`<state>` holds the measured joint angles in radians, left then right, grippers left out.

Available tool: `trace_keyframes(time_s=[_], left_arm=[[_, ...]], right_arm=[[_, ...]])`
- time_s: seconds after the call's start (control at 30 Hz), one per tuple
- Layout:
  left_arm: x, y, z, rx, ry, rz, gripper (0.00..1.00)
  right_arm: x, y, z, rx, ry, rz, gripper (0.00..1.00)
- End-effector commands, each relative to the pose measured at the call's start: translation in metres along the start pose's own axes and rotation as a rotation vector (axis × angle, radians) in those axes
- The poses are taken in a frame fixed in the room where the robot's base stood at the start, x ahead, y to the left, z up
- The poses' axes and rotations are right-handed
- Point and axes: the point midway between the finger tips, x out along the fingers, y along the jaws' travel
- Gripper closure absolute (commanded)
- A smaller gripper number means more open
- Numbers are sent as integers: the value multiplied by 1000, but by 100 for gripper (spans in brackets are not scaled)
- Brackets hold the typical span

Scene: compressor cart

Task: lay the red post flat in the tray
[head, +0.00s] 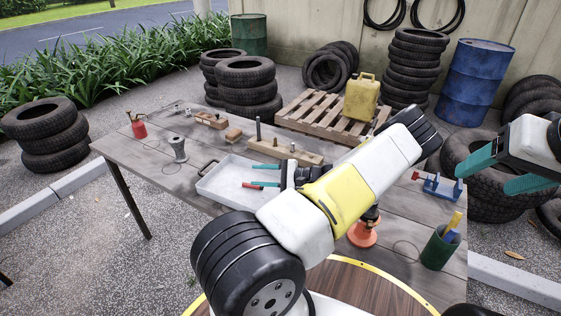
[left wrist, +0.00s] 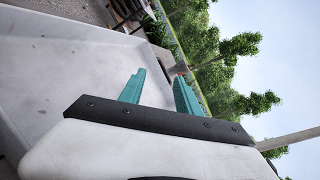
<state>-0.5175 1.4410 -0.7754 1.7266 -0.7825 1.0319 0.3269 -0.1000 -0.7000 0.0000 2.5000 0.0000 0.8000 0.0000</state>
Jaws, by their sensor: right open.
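The tray (head: 216,184) is a shallow white box on the grey table, and its pale floor and wall fill the left of the left wrist view (left wrist: 60,75). A small red piece, seemingly the red post (head: 251,186), shows low over the tray floor beside the tip of my left gripper's lower finger. The rest of it is hidden, and I cannot tell whether it lies fully flat. My left gripper (head: 258,176) is over the tray with its teal fingers apart and nothing visible between them. My right gripper (head: 484,178) is open and empty beyond the table's right side.
A wooden block with pegs (head: 285,152) stands right behind the tray. A grey funnel-like part (head: 178,148) and a red oil can (head: 138,126) are to the left. A blue fixture (head: 440,186) and a green cup (head: 438,248) are on the right. The table's left front is clear.

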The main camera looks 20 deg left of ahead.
Motion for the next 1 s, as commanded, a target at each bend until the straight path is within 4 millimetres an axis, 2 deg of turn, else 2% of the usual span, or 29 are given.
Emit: trace_keyframes(time_s=[0.03, 0.37, 0.7, 0.83, 1.0], left_arm=[[1, 29, -18, 12, 40, 36, 60], [-6, 28, -17, 10, 40, 33, 60], [-62, 11, -4, -5, 23, 10, 60], [-77, 6, 0, -9, 15, 4, 60], [-82, 3, 4, -10, 6, 1, 60]], right_arm=[[0, 0, 0, 0, 0, 0, 33], [0, 0, 0, 0, 0, 0, 33], [0, 0, 0, 0, 0, 0, 33], [0, 0, 0, 0, 0, 0, 33], [0, 0, 0, 0, 0, 0, 33]])
